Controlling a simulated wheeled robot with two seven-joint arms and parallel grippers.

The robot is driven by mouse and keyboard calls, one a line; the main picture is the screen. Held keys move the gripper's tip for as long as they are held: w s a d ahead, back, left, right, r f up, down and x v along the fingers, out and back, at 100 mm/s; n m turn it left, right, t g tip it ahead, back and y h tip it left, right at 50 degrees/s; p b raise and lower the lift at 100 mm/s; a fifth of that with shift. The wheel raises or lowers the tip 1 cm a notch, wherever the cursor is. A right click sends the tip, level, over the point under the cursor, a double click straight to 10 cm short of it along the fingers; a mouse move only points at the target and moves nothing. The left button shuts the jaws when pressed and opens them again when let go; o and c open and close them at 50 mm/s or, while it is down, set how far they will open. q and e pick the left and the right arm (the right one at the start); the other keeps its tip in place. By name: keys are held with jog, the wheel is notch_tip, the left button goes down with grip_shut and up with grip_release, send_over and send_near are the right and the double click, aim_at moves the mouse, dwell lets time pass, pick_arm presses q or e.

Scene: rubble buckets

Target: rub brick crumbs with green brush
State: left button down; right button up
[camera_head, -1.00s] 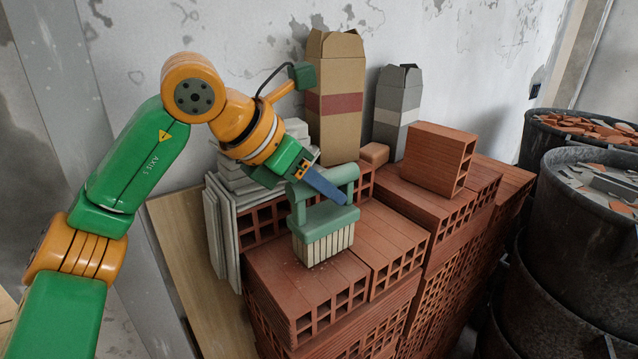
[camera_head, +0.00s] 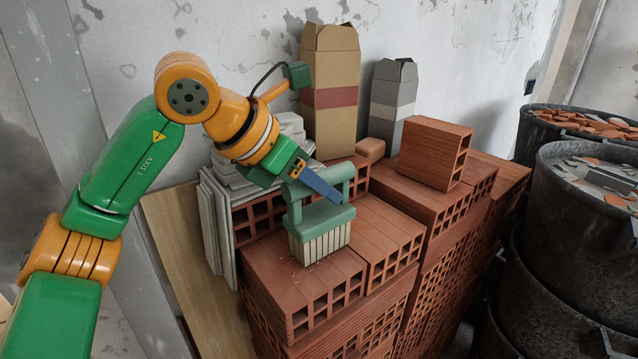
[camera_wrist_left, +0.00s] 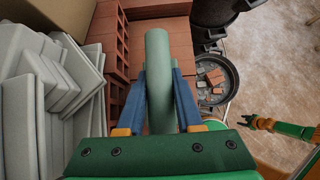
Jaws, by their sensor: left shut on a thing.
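The green brush (camera_head: 322,215) has a loop handle and pale bristles. It stands upright, bristles down, on the top of the red hollow brick stack (camera_head: 385,235). My left gripper (camera_head: 322,186) is shut on the brush's handle bar. In the left wrist view, its blue fingers (camera_wrist_left: 160,92) flank the round green handle (camera_wrist_left: 159,60). Brick crumbs are too small to make out clearly; faint specks show on the brick left of the bristles.
A loose brick (camera_head: 433,152) stands on the stack's right part. A tall cardboard box (camera_head: 330,85) and a grey box (camera_head: 388,100) stand behind. Grey slabs (camera_head: 217,225) lean at the left. Dark buckets of rubble (camera_head: 580,220) stand at the right. Brick tops in front are bare.

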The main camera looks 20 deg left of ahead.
aim_at(288, 197)
pick_arm(q)
jog(key=shift+f, duration=0.2)
jog(key=shift+s+a+b, duration=0.1)
jog(key=shift+s+b, duration=0.05)
jog(key=shift+b, duration=0.15)
jog(key=s, duration=0.1)
jog(key=a+b, duration=0.1)
jog(key=s+a, duration=0.1)
jog(key=shift+s+f+b, duration=0.25)
jog(key=shift+s+b, duration=0.1)
jog(key=shift+b, duration=0.05)
jog(key=shift+s+r, duration=0.1)
jog(key=shift+s, duration=0.25)
